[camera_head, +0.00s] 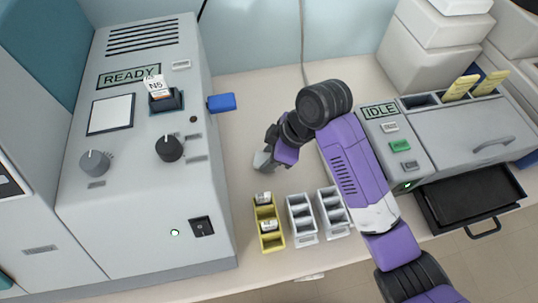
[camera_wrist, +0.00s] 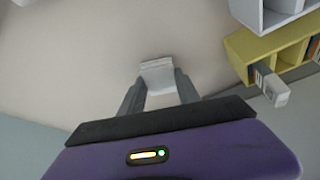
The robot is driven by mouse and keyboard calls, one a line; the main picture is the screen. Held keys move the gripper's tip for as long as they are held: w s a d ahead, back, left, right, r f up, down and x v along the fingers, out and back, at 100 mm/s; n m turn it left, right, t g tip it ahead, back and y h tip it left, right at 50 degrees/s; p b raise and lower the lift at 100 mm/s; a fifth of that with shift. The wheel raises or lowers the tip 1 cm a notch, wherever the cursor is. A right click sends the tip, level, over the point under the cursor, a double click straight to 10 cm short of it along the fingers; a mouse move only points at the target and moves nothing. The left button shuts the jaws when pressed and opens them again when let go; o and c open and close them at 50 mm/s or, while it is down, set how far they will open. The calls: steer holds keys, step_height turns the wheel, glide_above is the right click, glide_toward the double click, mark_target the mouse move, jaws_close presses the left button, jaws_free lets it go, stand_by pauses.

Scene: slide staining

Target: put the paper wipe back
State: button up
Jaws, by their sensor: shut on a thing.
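The paper wipe (camera_wrist: 157,68) is a small white folded piece between my fingertips in the wrist view. My gripper (camera_wrist: 158,88) is shut on it, with a dark finger on either side. In the head view my gripper (camera_head: 267,153) is over the bench, behind the yellow rack and right of the READY machine. A pale patch at its tip there may be the wipe or a finger. I cannot tell whether the wipe touches the bench. No holder for the wipe can be made out.
A yellow rack (camera_head: 257,229) holding labelled items and two white racks (camera_head: 301,238) stand near the bench's front edge. The READY machine (camera_head: 150,215) with a blue tab (camera_head: 222,103) is left. The IDLE machine (camera_head: 450,125), its black drawer (camera_head: 470,197) out, is right.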

steer(key=shift+f, duration=0.2)
steer(key=shift+f, duration=0.1)
steer(key=shift+f, duration=0.35)
steer(key=o, duration=1.3)
steer(key=shift+s+f+b, duration=0.1)
steer(key=shift+f+b, duration=0.05)
steer(key=shift+b, duration=0.15)
steer(key=shift+s+f, duration=0.2)
steer(key=shift+r, duration=0.45)
steer(key=v, duration=1.2)
steer(key=shift+w+r, duration=0.25)
steer(key=shift+r, duration=0.15)
